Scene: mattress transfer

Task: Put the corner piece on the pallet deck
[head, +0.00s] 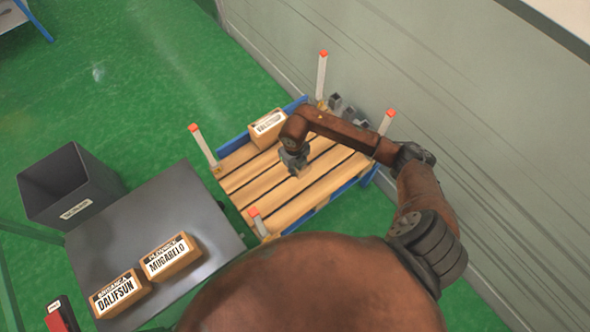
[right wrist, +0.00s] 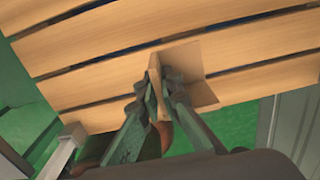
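The pallet deck (head: 262,190) is made of light wooden slats on a blue frame; it also shows in the right wrist view (right wrist: 100,50). My right gripper (head: 296,162) hangs over the middle of the deck. In the right wrist view, the fingers of my right gripper (right wrist: 160,92) are closed on one upright flap of the tan corner piece (right wrist: 205,65). The other flap spreads to the right, over or against the slats. I cannot tell whether the piece touches the deck. My left gripper is out of view.
White posts with orange tops, such as this one (head: 203,145), stand at the pallet's corners. A labelled box (head: 267,128) sits on the deck's far side. A grey table (head: 190,205) with two boxes and a dark bin (head: 65,185) are at left. A wall (head: 470,140) runs along the right.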

